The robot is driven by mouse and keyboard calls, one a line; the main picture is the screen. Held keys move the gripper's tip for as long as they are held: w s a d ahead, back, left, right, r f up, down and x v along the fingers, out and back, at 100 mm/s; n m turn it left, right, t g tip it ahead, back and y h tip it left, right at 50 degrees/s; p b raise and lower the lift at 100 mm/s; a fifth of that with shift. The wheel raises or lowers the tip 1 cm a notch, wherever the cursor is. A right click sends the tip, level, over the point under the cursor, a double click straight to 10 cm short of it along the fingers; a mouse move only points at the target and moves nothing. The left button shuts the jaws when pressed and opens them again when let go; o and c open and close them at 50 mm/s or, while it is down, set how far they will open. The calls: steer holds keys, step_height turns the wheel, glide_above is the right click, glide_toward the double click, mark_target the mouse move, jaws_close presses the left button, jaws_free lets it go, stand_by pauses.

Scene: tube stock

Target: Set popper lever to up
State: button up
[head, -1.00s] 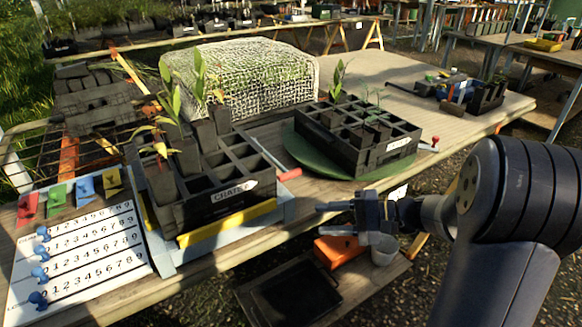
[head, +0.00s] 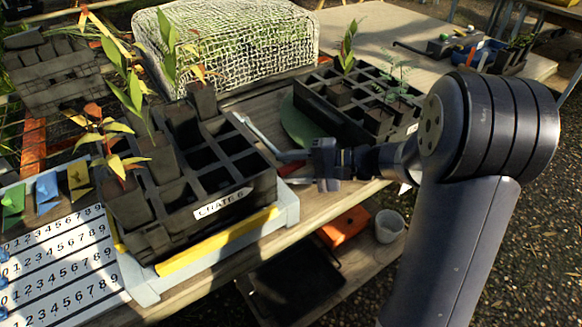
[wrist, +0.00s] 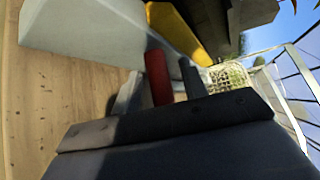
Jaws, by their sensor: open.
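A lever with a pale metal rod (head: 257,133) and a red grip (head: 290,168) sits beside the right side of the black crate labelled CRATE 6 (head: 193,215). The crate stands on a pale blue-grey frame with a yellow bar (head: 215,243). My gripper (head: 288,163) is open at the lever's grip end. In the wrist view, the red grip (wrist: 157,78) shows between the two fingers of my gripper (wrist: 160,90), with apparent space on either side. Whether a finger touches it I cannot tell. My gripper partly hides the grip in the head view.
A second black crate (head: 345,125) stands on a green round plate (head: 300,125) behind my gripper. A mesh-covered mound (head: 230,45) is at the back. A number board (head: 60,270) lies at left. An orange box (head: 343,227) and white pot (head: 389,226) are below the table.

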jaws_close()
stand_by(0.5)
